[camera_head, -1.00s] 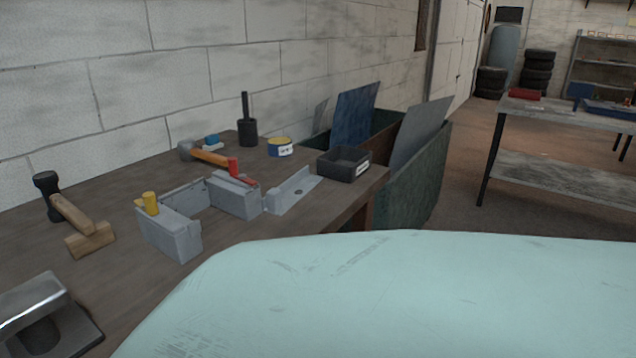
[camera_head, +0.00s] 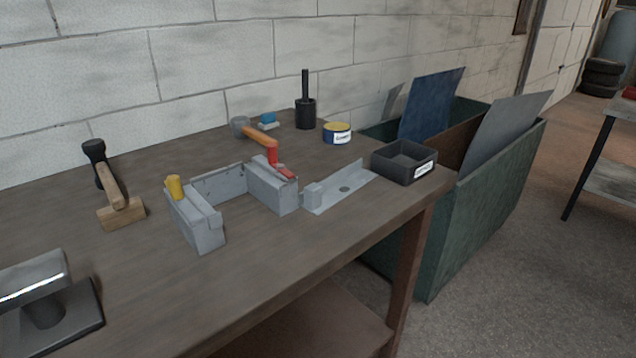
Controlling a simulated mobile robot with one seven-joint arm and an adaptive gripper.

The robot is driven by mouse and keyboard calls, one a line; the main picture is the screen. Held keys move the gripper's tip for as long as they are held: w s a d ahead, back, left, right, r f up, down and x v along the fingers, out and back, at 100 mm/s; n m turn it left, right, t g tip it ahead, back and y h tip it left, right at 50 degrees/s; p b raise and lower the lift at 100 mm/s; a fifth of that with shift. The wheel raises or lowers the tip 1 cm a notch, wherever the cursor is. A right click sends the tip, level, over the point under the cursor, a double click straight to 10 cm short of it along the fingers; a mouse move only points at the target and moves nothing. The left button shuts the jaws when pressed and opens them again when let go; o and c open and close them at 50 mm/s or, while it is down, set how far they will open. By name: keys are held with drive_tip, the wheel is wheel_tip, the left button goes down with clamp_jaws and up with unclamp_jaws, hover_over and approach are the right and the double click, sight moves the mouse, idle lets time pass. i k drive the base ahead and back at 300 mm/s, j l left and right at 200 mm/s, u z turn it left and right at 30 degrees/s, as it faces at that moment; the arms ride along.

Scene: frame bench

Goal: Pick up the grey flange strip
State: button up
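My gripper is not in view. A grey strip (camera_head: 219,184) with small marks along its top edge stands on the bench between two grey blocks, the left block (camera_head: 197,222) and the right block (camera_head: 272,186). I cannot tell for sure which of the two is the flange strip.
A green bin (camera_head: 470,240) with upright sheets stands right. The bench's front middle is clear.

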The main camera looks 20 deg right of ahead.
sight(317, 197)
drive_tip(key=z, duration=0.6)
drive_tip(key=l+u, duration=0.3)
drive_tip(key=k+l+u, duration=0.2)
drive_tip(key=l+u, duration=0.15)
drive_tip(key=k+l+u, duration=0.15)
drive_tip(key=l+u, duration=0.15)
drive_tip(key=l, duration=0.2)
drive_tip(key=k+l+u, duration=0.2)
drive_tip(key=u, duration=0.15)
drive_tip(key=i+l, duration=0.1)
drive_tip(key=i, duration=0.4)
